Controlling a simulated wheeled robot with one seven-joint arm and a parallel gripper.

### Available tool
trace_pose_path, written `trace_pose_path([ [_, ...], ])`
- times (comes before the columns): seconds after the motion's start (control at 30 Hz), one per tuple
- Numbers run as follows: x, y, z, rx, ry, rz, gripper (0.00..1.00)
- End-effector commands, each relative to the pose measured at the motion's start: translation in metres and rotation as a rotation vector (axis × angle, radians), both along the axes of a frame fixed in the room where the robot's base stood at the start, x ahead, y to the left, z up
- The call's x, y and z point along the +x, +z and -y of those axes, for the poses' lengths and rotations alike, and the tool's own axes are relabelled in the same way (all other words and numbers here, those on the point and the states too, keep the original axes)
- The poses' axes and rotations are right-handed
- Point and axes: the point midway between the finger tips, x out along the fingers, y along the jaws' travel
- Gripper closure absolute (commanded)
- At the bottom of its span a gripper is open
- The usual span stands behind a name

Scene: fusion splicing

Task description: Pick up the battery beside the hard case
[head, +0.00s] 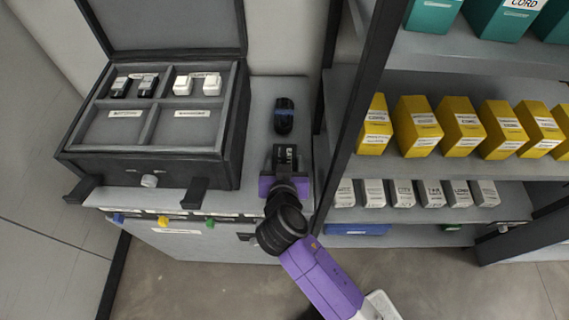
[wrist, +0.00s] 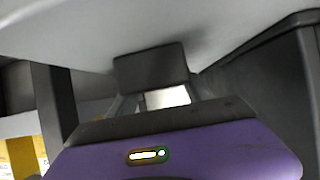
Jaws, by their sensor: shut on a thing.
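The battery (head: 285,156) is a dark block with a small pale label, on the right side of the open hard case (head: 140,153). My gripper (head: 284,174), with a purple body, reaches it from the front and is shut on it. In the wrist view the battery (wrist: 151,68) shows as a dark block at the fingertips of my gripper (wrist: 150,92). I cannot tell whether the battery touches the grey counter top. The gripper body hides its near end.
A shelf rack (head: 335,150) with yellow boxes (head: 416,126) stands close on the right.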

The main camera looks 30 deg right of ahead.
Motion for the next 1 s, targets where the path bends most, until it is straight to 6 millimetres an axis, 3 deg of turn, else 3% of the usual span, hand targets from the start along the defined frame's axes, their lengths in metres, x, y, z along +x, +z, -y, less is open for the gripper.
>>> trace_pose_path([
  [0.07, 0.0, 0.0, 0.0, 0.0, 0.001, 0.0, 1.0],
  [0.37, 0.0, 0.002, 0.0, -0.001, 0.001, 0.003, 1.0],
  [0.57, 0.001, 0.015, -0.001, 0.0, 0.001, 0.006, 1.0],
  [0.77, 0.001, 0.052, 0.0, 0.002, 0.0, 0.009, 1.0],
  [1.0, 0.002, 0.121, -0.001, 0.001, 0.003, 0.012, 1.0],
])
